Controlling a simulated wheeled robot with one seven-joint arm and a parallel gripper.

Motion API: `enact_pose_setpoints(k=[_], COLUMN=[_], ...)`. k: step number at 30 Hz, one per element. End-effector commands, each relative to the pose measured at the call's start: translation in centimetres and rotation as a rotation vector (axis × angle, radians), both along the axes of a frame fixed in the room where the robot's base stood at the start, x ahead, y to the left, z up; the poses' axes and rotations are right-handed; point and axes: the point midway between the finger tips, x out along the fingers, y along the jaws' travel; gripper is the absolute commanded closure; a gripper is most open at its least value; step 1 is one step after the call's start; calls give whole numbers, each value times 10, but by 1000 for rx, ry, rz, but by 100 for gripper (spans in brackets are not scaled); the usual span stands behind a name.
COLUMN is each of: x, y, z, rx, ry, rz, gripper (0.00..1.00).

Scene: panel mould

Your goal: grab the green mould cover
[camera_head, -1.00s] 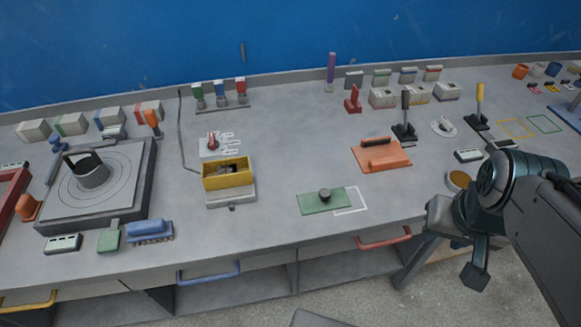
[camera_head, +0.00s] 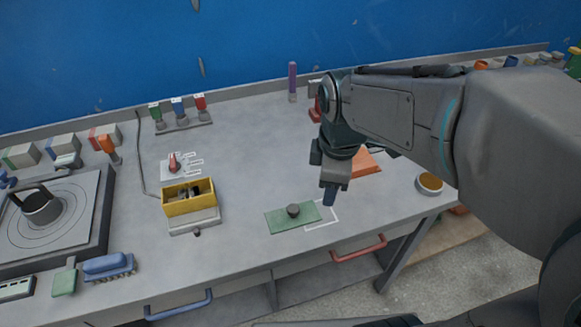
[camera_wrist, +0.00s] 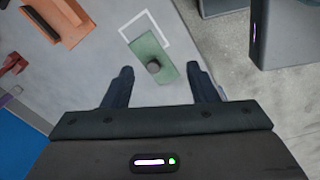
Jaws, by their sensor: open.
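The green mould cover (camera_head: 280,219) is a flat green plate with a dark round knob (camera_head: 293,210) on top. It lies on the grey bench, partly over a white corner outline (camera_head: 332,217) near the front edge. In the wrist view the cover (camera_wrist: 146,46) lies beyond and between my two fingers. My gripper (camera_head: 331,192) is above the bench, up and to the right of the cover in the head view.
An orange plate (camera_head: 364,163) lies partly hidden behind my gripper. A yellow box (camera_head: 188,206) on a grey base stands left of the cover. A round tan dish (camera_head: 429,184) sits at the right. The bench around the cover is clear.

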Motion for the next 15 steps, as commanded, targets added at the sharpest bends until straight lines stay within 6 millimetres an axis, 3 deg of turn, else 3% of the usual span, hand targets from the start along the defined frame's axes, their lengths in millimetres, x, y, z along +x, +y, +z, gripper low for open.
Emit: enact_pose_setpoints(k=[9,15], x=[38,52], y=[40,58], z=[-17,-25], rx=[-72,-84], ry=[74,98], rz=[799,1142], gripper=[47,47])
